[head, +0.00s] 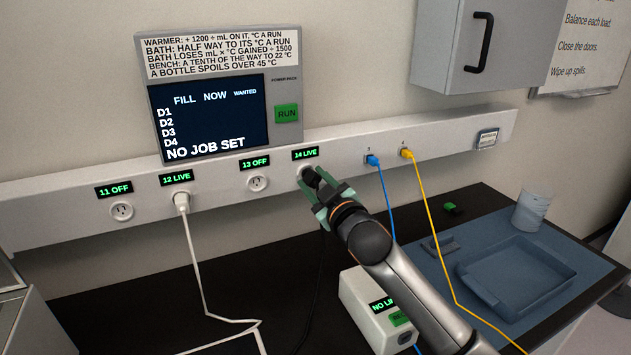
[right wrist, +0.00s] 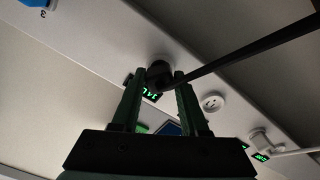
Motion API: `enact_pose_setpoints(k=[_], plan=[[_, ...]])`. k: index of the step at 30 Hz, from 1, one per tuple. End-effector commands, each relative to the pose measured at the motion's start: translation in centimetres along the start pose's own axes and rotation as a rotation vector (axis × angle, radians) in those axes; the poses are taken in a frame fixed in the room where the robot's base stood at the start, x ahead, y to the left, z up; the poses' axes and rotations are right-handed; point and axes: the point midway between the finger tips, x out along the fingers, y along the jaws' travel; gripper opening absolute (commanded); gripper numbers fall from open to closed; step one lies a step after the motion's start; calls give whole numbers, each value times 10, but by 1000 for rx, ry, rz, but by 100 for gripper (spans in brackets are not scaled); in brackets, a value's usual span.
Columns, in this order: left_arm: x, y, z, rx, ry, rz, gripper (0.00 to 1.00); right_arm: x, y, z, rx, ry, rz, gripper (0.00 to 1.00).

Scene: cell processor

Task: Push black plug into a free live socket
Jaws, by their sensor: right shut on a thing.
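The black plug (head: 311,176) is between the green fingers of my right gripper (head: 320,192), which is shut on it. The plug is at the socket (head: 301,170) under the "14 LIVE" label (head: 305,154); the plug and fingers mostly cover that socket. In the right wrist view the plug (right wrist: 159,72) shows between the fingertips (right wrist: 156,82), with its face up against the rail; how deep it sits I cannot tell. Its black cord (right wrist: 240,52) runs off to the upper right there. My left gripper is in neither view.
A white plug (head: 181,200) fills the "12 LIVE" socket. The "11 OFF" (head: 122,210) and "13 OFF" (head: 257,183) sockets are empty. Blue (head: 372,160) and yellow (head: 407,153) cables plug into the rail at right. A white box (head: 370,312) stands below my right arm.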

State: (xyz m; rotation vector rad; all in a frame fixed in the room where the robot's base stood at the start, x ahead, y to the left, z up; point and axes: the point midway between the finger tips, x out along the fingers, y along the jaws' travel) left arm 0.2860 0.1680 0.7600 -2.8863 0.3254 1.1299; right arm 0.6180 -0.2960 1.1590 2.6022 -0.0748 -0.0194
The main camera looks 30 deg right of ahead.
Motion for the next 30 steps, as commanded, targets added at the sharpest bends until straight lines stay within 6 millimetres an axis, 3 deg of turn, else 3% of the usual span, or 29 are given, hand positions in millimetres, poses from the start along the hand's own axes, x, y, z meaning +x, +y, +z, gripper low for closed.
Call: enact_pose_setpoints(k=[21, 22, 30], plan=[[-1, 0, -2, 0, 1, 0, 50, 6, 0, -1, 0, 2, 0, 0], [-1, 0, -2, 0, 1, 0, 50, 6, 0, -1, 0, 2, 0, 45], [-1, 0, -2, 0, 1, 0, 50, 6, 0, 0, 0, 1, 0, 75]])
